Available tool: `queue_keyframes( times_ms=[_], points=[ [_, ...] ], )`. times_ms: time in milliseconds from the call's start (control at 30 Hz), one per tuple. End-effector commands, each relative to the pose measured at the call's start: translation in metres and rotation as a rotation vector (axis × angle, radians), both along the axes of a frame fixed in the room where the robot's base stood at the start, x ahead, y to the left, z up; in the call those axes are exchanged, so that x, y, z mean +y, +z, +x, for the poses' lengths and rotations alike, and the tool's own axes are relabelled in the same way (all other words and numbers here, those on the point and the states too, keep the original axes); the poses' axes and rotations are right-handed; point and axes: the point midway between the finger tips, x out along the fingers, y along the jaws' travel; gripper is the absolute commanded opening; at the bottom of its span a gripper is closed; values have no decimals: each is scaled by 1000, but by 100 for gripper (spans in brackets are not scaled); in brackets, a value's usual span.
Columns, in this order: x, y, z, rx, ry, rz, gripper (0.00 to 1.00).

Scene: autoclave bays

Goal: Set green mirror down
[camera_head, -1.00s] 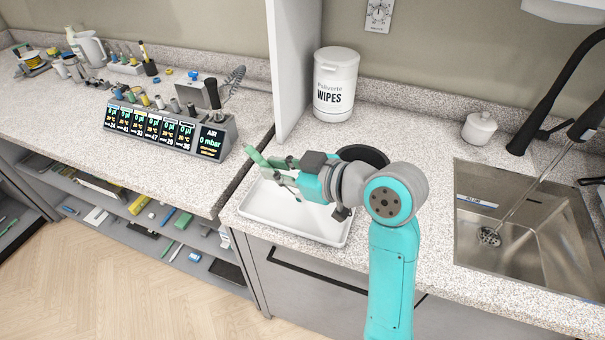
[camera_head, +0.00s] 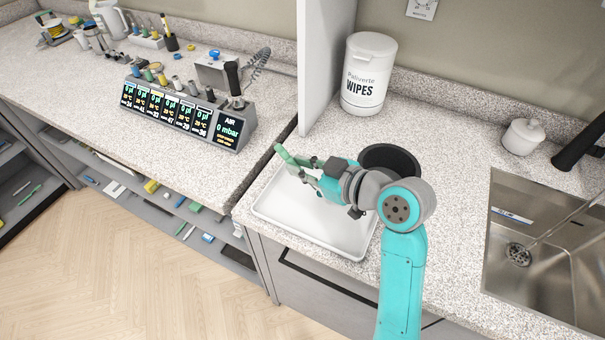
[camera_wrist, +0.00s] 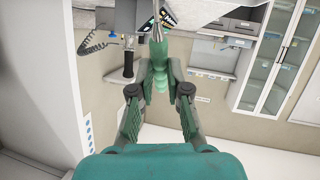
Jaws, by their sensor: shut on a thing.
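My gripper (camera_head: 301,172) is over the white tray (camera_head: 330,240) on the counter, with its fingers pointing to the left. It is shut on the green mirror (camera_head: 285,153), a slim green-handled piece whose end sticks out beyond the fingertips. In the wrist view the mirror (camera_wrist: 160,78) is pinched between the two fingertips, and a thin metal part runs up from the green handle. The mirror is held above the tray's back left part, clear of its surface as far as I can tell. The visible tray floor is empty.
A black round container (camera_head: 390,160) stands right behind my arm. A white wipes tub (camera_head: 368,75) stands by the upright partition (camera_head: 325,50). A sink (camera_head: 540,240) is at the right. A display unit (camera_head: 190,115) stands on the left counter, beyond a gap.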

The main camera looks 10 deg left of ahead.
Motion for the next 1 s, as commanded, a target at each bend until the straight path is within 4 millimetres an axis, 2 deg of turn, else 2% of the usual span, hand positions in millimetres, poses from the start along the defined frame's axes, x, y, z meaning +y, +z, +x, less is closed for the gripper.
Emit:
queue_keyframes(
  times_ms=[100,200,567,600,667,700,1000],
  points=[
    [0,-18,-1,5,0,0,0],
    [0,-28,0,3,0,-2,0],
    [0,-30,0,1,0,0,0],
    [0,-30,0,0,0,-1,23],
    [0,-30,0,0,0,-1,38],
    [0,-30,0,0,0,-1,41],
    [0,-28,0,0,0,-1,41]
  ],
)
